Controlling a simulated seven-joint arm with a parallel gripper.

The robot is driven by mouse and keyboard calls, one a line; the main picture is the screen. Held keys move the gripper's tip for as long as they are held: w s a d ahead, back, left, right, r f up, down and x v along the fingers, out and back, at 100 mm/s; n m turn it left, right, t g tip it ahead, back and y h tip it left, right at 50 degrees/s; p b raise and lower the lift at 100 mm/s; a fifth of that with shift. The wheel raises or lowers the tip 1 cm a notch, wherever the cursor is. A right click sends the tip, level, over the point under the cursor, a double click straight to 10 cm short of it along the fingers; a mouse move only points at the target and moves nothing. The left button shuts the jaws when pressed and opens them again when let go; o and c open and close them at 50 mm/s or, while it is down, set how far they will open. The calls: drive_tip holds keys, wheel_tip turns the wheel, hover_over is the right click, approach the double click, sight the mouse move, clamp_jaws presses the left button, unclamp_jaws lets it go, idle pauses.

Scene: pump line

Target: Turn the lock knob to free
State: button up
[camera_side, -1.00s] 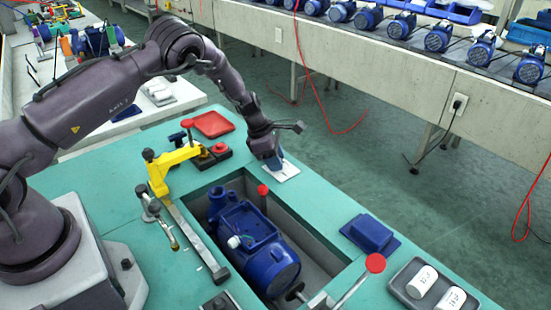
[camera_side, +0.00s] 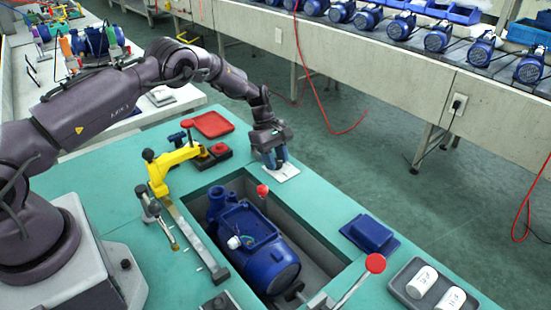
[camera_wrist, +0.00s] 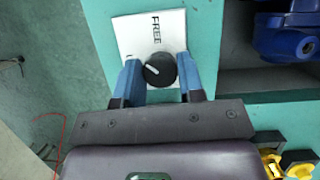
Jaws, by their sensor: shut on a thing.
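The lock knob (camera_wrist: 160,70) is a round black knob with a white pointer line, on a white plate (camera_wrist: 130,27) marked FREE at its top. The pointer slants to the upper left in the wrist view, not straight at the word FREE. Another mark at the plate's left is mostly hidden by a finger. My gripper (camera_wrist: 161,80) has its blue fingers on either side of the knob, shut on it. In the side view my gripper (camera_side: 275,161) points down at the plate (camera_side: 288,175) and hides the knob.
A blue pump (camera_side: 250,243) lies in the recess in front of the plate, with a red-balled lever (camera_side: 263,190) close by. A yellow clamp (camera_side: 168,166) and a red tray (camera_side: 213,124) stand left of my gripper. A blue block (camera_side: 368,236) lies to the right.

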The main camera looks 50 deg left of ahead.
drive_tip(key=m+g, duration=0.1)
drive_tip(key=m, duration=0.1)
drive_tip(key=m+g, duration=0.1)
drive_tip(key=m, duration=0.2)
drive_tip(key=shift+w+m+y, duration=0.1)
drive_tip(key=shift+m+y, duration=0.2)
drive_tip(key=shift+w+d+m+g+y, duration=0.1)
drive_tip(key=shift+m+g+y, duration=0.4)
drive_tip(key=shift+m, duration=1.4)
drive_tip(key=shift+g, duration=0.3)
drive_tip(key=o, duration=0.9)
drive_tip(key=shift+r, duration=0.1)
